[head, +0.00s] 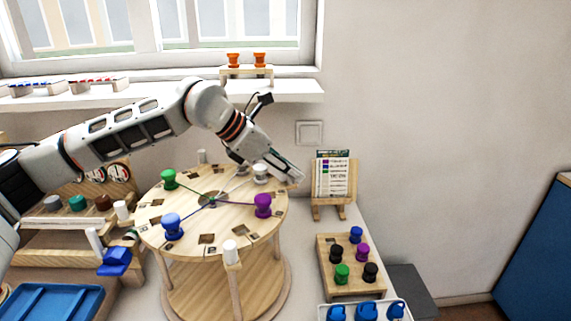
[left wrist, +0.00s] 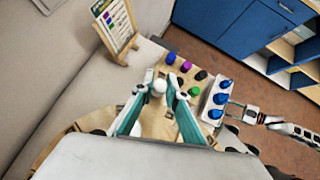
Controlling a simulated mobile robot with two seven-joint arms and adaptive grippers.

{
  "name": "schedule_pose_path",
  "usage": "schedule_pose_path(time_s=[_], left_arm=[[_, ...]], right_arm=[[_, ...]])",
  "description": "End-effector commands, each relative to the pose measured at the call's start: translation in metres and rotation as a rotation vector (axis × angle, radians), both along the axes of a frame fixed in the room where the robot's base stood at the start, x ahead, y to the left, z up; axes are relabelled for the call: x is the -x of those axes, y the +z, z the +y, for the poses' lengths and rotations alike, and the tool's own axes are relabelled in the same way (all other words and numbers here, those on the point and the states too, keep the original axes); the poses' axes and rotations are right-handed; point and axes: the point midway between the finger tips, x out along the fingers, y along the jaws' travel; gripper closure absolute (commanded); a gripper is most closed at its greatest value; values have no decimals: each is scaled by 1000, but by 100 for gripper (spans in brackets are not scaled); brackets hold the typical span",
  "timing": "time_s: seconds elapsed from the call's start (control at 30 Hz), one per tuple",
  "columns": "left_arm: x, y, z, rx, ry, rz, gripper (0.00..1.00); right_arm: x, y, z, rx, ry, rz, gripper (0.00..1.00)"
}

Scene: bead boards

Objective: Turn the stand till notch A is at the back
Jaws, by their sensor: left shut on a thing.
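The round wooden stand (head: 185,200) carries green (head: 168,180), blue (head: 172,227), purple (head: 263,206) and pale grey (head: 261,172) pegs on thin spokes. White-topped posts rise at its rim, one at the front (head: 231,253) and one at the left (head: 122,210). Dark square notches and small tags lie along the rim; I cannot read which is A. My left gripper (head: 292,175) is at the stand's back right rim. In the left wrist view its fingers are closed about a white post top (left wrist: 160,86). My right gripper (left wrist: 236,115) shows small there, its fingers unclear.
A card on an easel (head: 333,192) stands right of the stand. A wooden block (head: 348,284) with several coloured pegs and a white tray (head: 327,304) of blue pieces lie in front of it. A peg rack (head: 75,222) and blue tray (head: 50,302) are at left.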

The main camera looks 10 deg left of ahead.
Motion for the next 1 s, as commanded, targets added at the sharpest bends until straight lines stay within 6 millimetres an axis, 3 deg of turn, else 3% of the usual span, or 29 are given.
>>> schedule_pose_path(time_s=[0.5,1.0], left_arm=[[41,1,-22,2,-259,0,100],[85,1,-32,2,-508,0,100]], right_arm=[[-6,20,0,-2,-1,-20,60],[-6,21,0,-1,-1,-16,60]])
